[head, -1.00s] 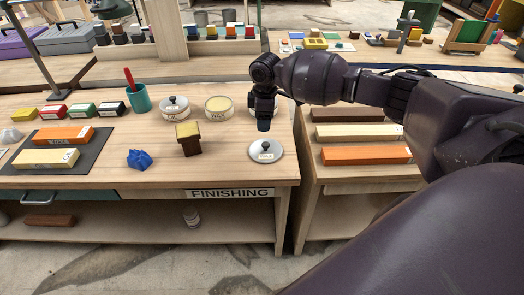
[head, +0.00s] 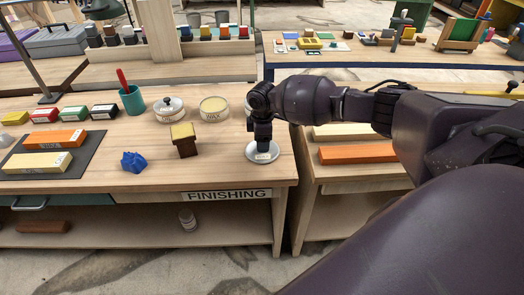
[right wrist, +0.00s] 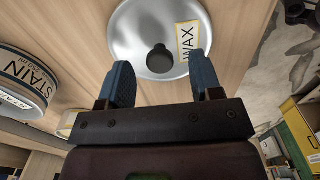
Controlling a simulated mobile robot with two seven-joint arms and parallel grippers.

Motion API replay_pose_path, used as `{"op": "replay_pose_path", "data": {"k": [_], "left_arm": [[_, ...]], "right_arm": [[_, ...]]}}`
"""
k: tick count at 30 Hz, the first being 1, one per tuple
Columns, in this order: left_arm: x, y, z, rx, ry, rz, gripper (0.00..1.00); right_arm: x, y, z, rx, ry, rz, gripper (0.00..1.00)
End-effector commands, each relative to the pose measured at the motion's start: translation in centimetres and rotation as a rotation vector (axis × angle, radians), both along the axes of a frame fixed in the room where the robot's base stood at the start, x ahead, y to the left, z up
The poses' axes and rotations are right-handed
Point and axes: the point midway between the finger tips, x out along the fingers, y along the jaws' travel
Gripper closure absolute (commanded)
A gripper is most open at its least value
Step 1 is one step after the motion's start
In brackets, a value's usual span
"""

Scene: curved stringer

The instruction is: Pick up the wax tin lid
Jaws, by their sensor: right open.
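The wax tin lid (head: 251,153) is a round silver disc with a dark knob, lying flat near the front right of the finishing bench. In the right wrist view the lid (right wrist: 140,28) shows its yellow-edged WAX label and black knob. My right gripper (head: 262,143) is right above the lid, pointing down. In the right wrist view the two blue fingers of the gripper (right wrist: 162,72) are apart, with the knob between and just beyond their tips. Nothing is held. The open wax tin (head: 214,111) stands behind, filled with pale yellow. My left gripper is out of view.
A brown block with a yellow top (head: 184,141) stands left of the lid. A lidded tin (head: 170,110) and a teal cup (head: 132,99) stand behind. A blue lump (head: 135,161) lies further left. The bench's front right edge is close to the lid.

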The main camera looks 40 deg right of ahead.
Motion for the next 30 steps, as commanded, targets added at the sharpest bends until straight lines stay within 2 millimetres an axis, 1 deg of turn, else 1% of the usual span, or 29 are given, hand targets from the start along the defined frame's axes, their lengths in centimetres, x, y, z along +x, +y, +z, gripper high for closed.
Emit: {"op": "replay_pose_path", "data": {"k": [1,4,11,14,15,22,30], "left_arm": [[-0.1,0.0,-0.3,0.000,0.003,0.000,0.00],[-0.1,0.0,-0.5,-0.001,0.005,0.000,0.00],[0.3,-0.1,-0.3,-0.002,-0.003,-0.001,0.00],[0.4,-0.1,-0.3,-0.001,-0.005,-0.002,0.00],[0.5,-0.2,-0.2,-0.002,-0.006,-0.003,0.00],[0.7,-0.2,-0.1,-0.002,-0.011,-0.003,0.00],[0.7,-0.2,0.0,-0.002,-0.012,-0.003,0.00]], "right_arm": [[-0.1,0.0,-1.0,0.000,0.004,0.000,0.41],[0.0,0.1,-1.9,0.001,0.002,0.000,0.41],[0.0,0.1,-2.1,0.001,-0.001,0.001,0.41],[0.0,0.0,-2.0,0.000,0.000,0.001,0.53],[0.0,0.0,-2.0,0.000,0.000,0.001,0.59],[0.0,0.0,-2.0,0.000,0.000,0.000,0.94],[0.0,0.0,-1.8,0.001,-0.001,0.000,0.95]]}}
